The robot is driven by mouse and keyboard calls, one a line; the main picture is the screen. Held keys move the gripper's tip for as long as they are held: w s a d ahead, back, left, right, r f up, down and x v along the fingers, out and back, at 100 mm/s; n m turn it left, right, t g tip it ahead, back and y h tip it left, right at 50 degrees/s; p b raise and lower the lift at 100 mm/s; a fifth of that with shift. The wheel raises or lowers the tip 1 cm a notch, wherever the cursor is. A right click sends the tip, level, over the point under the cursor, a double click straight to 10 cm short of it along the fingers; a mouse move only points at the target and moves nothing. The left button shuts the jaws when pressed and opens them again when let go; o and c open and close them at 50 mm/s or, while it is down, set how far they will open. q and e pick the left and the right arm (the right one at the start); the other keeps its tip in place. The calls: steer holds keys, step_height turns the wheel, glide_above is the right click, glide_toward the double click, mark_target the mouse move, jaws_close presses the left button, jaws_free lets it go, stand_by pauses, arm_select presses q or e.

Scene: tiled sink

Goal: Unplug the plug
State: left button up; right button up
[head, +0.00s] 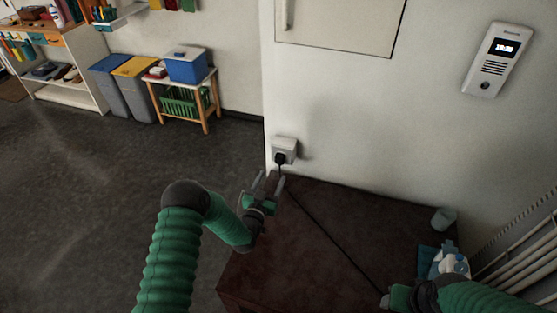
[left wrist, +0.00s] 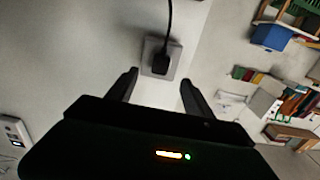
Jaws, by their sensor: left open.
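A black plug (head: 281,158) sits in a white wall socket (head: 291,145) just above the back left corner of the dark red cabinet top. A black cable runs down from the plug and across the cabinet top. In the left wrist view the plug (left wrist: 160,62) is seated in the square socket (left wrist: 150,47), beyond the fingers and roughly between them. My left gripper (head: 267,182) is open and empty, just below and in front of the plug, apart from it. My right gripper (head: 386,300) is low at the right over the cabinet; its fingers are too unclear to judge.
The cabinet top (head: 340,215) is mostly clear. A cup (head: 444,218) and a bottle (head: 458,265) stand at its right end near white pipes (head: 520,245). An intercom (head: 497,60) hangs on the wall. Bins (head: 125,85) and a small shelf (head: 185,90) stand behind left.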

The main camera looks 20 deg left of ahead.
mark_target(279, 162)
arm_select(q)
steer(key=w+b, duration=0.1)
steer(key=w, duration=0.1)
steer(key=w+b, duration=0.2)
steer(key=w, duration=0.1)
steer(key=w+b, duration=0.2)
steer(key=shift+w+f, duration=0.35)
steer(key=shift+w+d+r+b, duration=0.1)
steer(key=shift+w+r+b, duration=0.1)
steer(key=shift+w+b, duration=0.4)
steer(key=shift+r, duration=0.15)
steer(key=shift+b, duration=0.3)
stand_by(0.3)
jaws_close()
stand_by(0.5)
